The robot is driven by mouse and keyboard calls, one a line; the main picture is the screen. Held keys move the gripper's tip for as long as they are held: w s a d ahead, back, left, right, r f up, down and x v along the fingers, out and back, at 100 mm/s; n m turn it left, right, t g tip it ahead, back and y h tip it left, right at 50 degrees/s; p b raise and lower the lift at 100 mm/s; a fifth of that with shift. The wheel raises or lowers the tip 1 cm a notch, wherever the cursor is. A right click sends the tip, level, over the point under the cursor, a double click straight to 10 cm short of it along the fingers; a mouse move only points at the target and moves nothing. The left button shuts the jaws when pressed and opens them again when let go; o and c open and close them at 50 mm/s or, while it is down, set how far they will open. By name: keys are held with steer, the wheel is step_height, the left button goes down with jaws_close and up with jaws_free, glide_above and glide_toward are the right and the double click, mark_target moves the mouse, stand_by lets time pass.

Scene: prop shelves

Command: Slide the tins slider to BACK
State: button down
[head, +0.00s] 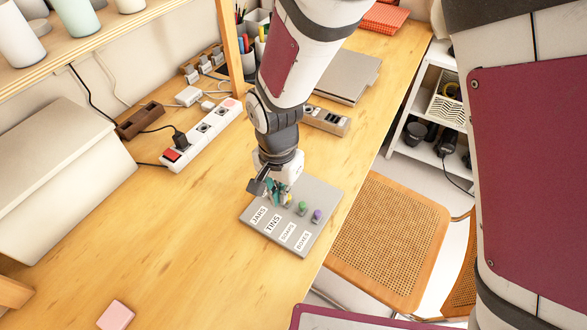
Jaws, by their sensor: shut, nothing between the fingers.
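The slider panel (262,231) is a flat grey plate on the wooden desk. It carries white labels along its near side, among them JARS (259,215) and TINS (273,224). A yellow knob (289,200), a green knob (302,208) and a purple knob (318,215) stand in a row on it. My gripper (269,196) is shut and empty, low over the panel's left part, near the yellow knob. The fingers cover the area behind the JARS and TINS labels, so the tins slider and its exact position are hidden. I cannot tell whether the fingers touch a knob.
A white power strip (203,133) with a red switch lies behind and left of the panel. A grey laptop-like slab (347,76) and a small grey box (326,119) lie behind. A pink block (115,315) lies at the front left. The desk left of the panel is clear.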

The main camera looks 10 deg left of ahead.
steer(key=shift+f+b, duration=0.4)
steer(key=shift+f, duration=0.55)
steer(key=shift+r, duration=0.1)
steer(key=shift+r+p, duration=0.4)
steer(key=shift+p, duration=0.1)
steer(key=shift+w+d+b, duration=0.4)
steer(key=shift+w+d, duration=0.25)
steer(key=shift+w, duration=1.05)
steer(key=shift+w+d+b, duration=0.45)
steer(key=shift+w+d, duration=0.25)
steer(key=shift+w, duration=1)
steer(key=shift+w+d+b, duration=0.4)
steer(key=shift+w+d, duration=0.25)
steer(key=shift+w, duration=1.05)
steer(key=shift+s+a+p, duration=0.1)
steer(key=shift+s+p, duration=0.2)
steer(key=shift+s, duration=0.05)
